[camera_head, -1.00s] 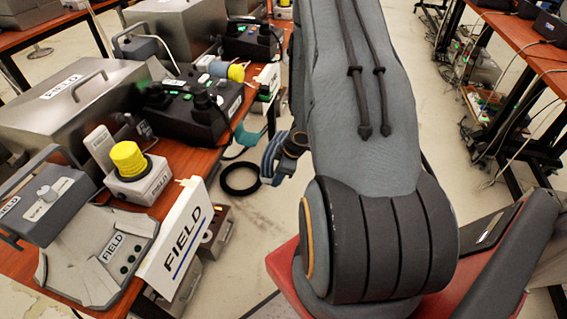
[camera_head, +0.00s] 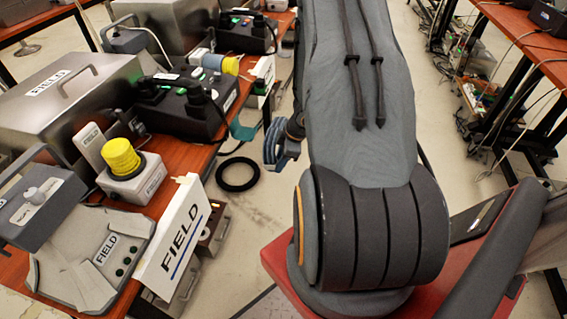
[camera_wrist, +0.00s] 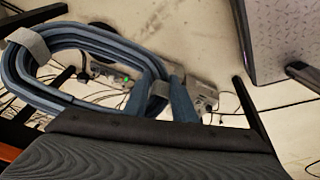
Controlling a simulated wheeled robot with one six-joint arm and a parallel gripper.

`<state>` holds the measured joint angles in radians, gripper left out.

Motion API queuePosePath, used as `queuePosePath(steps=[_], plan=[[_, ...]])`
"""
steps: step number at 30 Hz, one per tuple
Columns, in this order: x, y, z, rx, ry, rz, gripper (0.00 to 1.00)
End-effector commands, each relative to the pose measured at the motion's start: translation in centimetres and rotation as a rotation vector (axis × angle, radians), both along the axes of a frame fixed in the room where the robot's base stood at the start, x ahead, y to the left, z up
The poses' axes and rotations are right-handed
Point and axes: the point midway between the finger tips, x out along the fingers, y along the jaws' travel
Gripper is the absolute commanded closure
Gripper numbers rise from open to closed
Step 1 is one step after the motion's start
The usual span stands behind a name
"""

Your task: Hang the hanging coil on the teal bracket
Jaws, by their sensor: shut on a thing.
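The hanging coil is a bundle of blue cable with grey wraps. It fills the upper left of the wrist view (camera_wrist: 95,45) and shows small beside my arm in the head view (camera_head: 271,147). My gripper (camera_head: 292,135) is shut on the coil and holds it in the air beyond the table edge. The teal bracket (camera_head: 243,131) sticks out from the table's edge, a little left of the coil and apart from it. My arm hides part of the gripper in the head view. I cannot make out the bracket in the wrist view.
The table (camera_head: 178,160) at left carries a metal case (camera_head: 60,105), black control boxes, a yellow-capped grey box (camera_head: 124,160) and a white FIELD sign (camera_head: 178,238). A black ring (camera_head: 237,174) lies below the bracket. Another table (camera_head: 520,40) stands at right.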

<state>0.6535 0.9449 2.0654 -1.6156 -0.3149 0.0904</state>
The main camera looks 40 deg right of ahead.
Motion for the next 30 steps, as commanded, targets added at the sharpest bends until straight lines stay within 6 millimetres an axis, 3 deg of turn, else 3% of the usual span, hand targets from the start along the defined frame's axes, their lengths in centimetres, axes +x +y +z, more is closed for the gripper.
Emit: queuePosePath(steps=[30], plan=[[4.3, 3.3, -0.4, -0.001, -0.002, 0.004, 1.0]])
